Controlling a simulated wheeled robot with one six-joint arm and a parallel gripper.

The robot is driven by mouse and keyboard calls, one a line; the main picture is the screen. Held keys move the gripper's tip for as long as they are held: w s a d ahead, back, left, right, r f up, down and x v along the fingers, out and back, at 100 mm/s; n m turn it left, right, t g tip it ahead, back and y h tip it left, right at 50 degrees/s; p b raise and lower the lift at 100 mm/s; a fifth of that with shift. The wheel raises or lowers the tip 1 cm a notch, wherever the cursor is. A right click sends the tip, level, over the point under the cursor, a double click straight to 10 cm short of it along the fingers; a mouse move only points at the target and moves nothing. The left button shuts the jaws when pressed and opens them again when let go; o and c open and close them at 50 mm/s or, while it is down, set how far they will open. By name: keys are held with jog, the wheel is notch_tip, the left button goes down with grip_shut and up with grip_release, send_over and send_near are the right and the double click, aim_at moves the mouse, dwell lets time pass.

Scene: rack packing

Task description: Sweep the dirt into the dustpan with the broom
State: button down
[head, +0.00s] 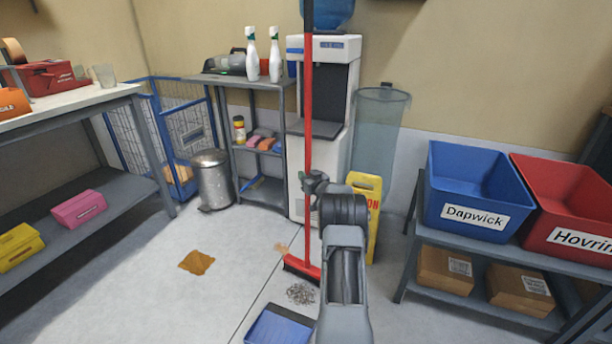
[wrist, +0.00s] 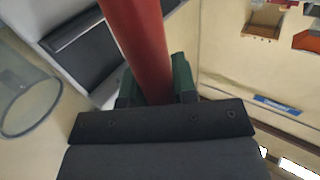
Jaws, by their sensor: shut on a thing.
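A broom with a long red handle (head: 308,110) and a red head with dark bristles (head: 302,268) stands nearly upright, its head at the floor. My gripper (head: 316,182) is shut on the handle partway up; the wrist view shows the red handle (wrist: 140,45) between the green fingers (wrist: 157,85). A small pile of grey dirt (head: 301,293) lies on the floor just in front of the broom head. A blue dustpan (head: 278,328) lies nearer to me, below the dirt, cut off by the bottom edge. My arm hides part of the floor to the right.
A brown stain (head: 197,262) marks the floor at left. A yellow sign (head: 366,205), a water dispenser (head: 322,80) and a metal trash can (head: 211,180) stand behind. A rack with a blue bin (head: 470,175) bounds the right. The floor left of the dustpan is clear.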

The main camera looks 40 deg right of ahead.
jog(key=shift+s+a, duration=1.95)
jog(key=shift+a, duration=1.65)
jog(key=shift+s+a, duration=1.95)
jog(key=shift+a, duration=1.65)
jog(key=shift+w+d+r+p, duration=0.15)
jog(key=shift+r+p, duration=0.2)
jog(key=shift+r, duration=0.45)
jog(key=shift+d+r+p, duration=0.15)
jog(key=shift+r+p, duration=0.2)
jog(key=shift+r, duration=0.45)
jog(key=shift+w+d+r+p, duration=0.15)
jog(key=shift+r+p, duration=0.2)
jog(key=shift+r, duration=0.45)
